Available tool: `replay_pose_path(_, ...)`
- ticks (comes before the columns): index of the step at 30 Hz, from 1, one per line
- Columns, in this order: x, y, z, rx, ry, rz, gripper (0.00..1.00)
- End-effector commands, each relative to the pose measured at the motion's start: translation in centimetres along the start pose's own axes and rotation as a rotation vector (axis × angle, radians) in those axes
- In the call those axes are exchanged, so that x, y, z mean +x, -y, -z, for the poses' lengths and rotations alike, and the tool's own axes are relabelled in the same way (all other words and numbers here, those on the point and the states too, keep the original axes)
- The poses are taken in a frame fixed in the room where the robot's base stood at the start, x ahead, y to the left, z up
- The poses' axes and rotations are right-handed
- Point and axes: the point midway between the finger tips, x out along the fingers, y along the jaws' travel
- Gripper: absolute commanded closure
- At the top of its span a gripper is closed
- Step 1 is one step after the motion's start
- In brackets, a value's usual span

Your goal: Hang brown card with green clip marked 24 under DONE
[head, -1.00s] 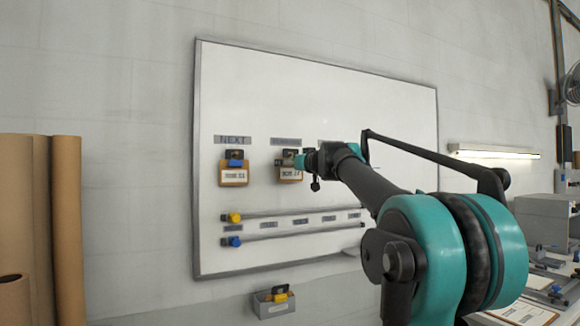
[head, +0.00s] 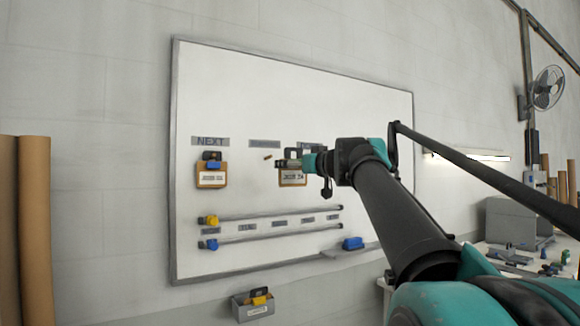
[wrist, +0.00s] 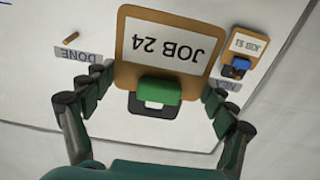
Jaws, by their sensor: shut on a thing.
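The brown card (head: 292,179), labelled JOB 24, hangs from my gripper (head: 299,163) in front of the whiteboard. In the wrist view the card (wrist: 165,48) appears upside down, its green clip (wrist: 158,91) between the fingers of my gripper (wrist: 155,92). In the head view the gripper hides the clip. The card is off the bare peg (head: 267,157) under the middle label (head: 265,144). The DONE label (wrist: 80,55) and a bare peg (wrist: 71,37) show left of the card in the wrist view; in the head view the rightmost label (head: 308,145) is partly hidden.
Another brown card (head: 211,178) with a blue clip hangs under NEXT (head: 210,141). Two rails (head: 270,215) with yellow and blue end pieces cross the whiteboard (head: 350,95) below. A grey box (head: 254,310) sits under the board. Paper rolls (head: 35,230) stand at left.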

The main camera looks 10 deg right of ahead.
Motion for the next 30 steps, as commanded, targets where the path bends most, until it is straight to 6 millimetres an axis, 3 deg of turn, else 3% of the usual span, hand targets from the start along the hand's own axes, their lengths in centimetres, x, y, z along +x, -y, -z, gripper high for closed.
replay_pose_path(30, -0.05, 0.01, 0.71, 0.0, 0.0, 0.0, 0.37)
